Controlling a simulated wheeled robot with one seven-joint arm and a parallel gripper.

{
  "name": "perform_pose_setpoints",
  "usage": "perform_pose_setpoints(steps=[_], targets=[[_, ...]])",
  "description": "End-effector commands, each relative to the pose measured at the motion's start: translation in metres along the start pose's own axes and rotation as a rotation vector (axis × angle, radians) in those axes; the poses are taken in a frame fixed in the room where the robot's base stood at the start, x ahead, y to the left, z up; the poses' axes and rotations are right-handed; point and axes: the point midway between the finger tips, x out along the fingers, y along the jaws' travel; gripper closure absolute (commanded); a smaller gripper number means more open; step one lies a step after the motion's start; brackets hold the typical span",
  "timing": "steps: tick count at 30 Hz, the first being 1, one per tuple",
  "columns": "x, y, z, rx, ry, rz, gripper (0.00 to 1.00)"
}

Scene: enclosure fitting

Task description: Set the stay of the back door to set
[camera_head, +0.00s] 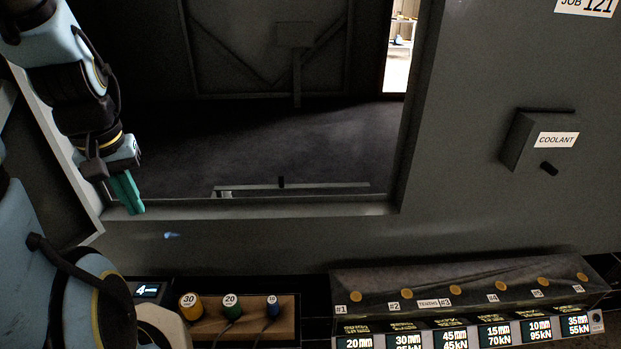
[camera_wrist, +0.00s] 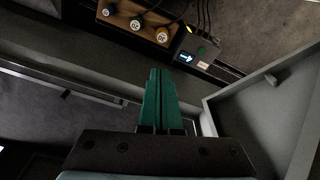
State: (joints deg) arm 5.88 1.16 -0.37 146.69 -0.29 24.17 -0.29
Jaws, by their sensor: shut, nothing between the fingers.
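My gripper (camera_head: 127,192) hangs at the left side of the enclosure opening, above the front sill, with its teal fingers together and empty. The fingers also show in the wrist view (camera_wrist: 160,100). A dark braced panel (camera_head: 225,50), seemingly the back door, stands at the far side of the opening. It has a plate (camera_head: 295,35) and a short upright bar (camera_head: 297,80) on it. A thin pale rail (camera_head: 335,186) with a small dark knob lies just inside the sill, right of my gripper and apart from it. I cannot tell which part is the stay or how it is set.
A bright gap (camera_head: 400,45) shows at the back right. The opening's front sill (camera_head: 260,208) and right post (camera_head: 415,110) bound the room.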

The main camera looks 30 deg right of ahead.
Motion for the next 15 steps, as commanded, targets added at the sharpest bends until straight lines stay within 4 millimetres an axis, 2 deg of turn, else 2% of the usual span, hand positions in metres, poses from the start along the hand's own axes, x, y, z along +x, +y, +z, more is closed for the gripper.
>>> perform_pose_setpoints(steps=[4, 8, 11, 15], targets=[[0.006, 0.010, -0.014, 0.011, 0.013, 0.009, 1.00], [0.025, 0.042, -0.052, 0.034, 0.054, 0.033, 1.00], [0.049, 0.085, -0.093, 0.062, 0.106, 0.052, 1.00], [0.086, 0.160, -0.144, 0.107, 0.198, 0.069, 1.00]])
